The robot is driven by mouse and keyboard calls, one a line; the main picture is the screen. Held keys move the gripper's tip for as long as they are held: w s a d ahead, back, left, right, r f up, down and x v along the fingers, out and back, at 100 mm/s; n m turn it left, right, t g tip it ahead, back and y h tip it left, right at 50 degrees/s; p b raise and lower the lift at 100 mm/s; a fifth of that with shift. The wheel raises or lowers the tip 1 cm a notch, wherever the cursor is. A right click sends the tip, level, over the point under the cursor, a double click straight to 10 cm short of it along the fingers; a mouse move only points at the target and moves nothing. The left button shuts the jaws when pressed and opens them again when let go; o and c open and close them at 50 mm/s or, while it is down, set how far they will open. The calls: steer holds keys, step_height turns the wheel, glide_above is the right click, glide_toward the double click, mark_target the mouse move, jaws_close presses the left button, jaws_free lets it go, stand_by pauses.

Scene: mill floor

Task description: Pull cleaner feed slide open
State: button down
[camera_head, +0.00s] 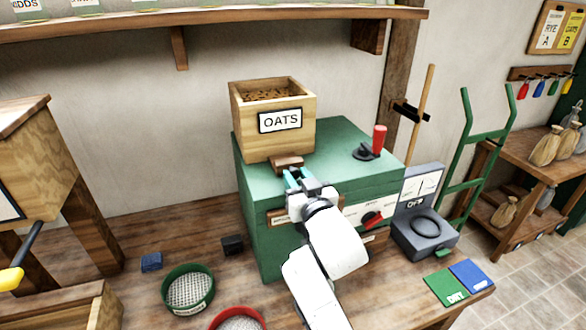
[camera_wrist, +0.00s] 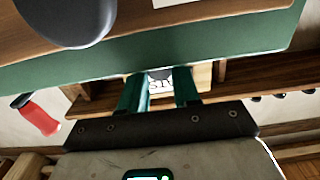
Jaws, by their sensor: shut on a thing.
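The cleaner is a green box-shaped machine (camera_head: 345,185) on the bench, with a wooden oats hopper (camera_head: 245,130) on its top. A small brown wooden feed slide end (camera_head: 287,161) sticks out at the foot of the hopper's front. My gripper (camera_head: 297,178) reaches it from the front, its teal fingers at the wooden piece. In the wrist view my gripper (camera_wrist: 160,82) has its fingers shut on the slide, with a pale lettered patch showing between them. How far the slide is drawn out I cannot tell.
A red-handled lever (camera_head: 379,140) stands on the cleaner's top right; a red knob (camera_head: 372,218) is on its front. A grey scale (camera_head: 425,232) stands to the right. Green (camera_head: 188,289) and red (camera_head: 237,319) sieves lie front left, near a small black block (camera_head: 232,245).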

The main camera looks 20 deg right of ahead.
steer(key=shift+s, duration=0.7)
steer(key=shift+f, duration=0.1)
steer(key=c, duration=0.8)
jaws_free()
steer(key=shift+s, duration=0.1)
steer(key=shift+c, duration=0.2)
steer(key=shift+s, duration=0.15)
steer(key=s+b, duration=0.1)
steer(key=s, duration=0.9)
steer(key=shift+s+b, duration=0.3)
steer(key=shift+b, duration=0.1)
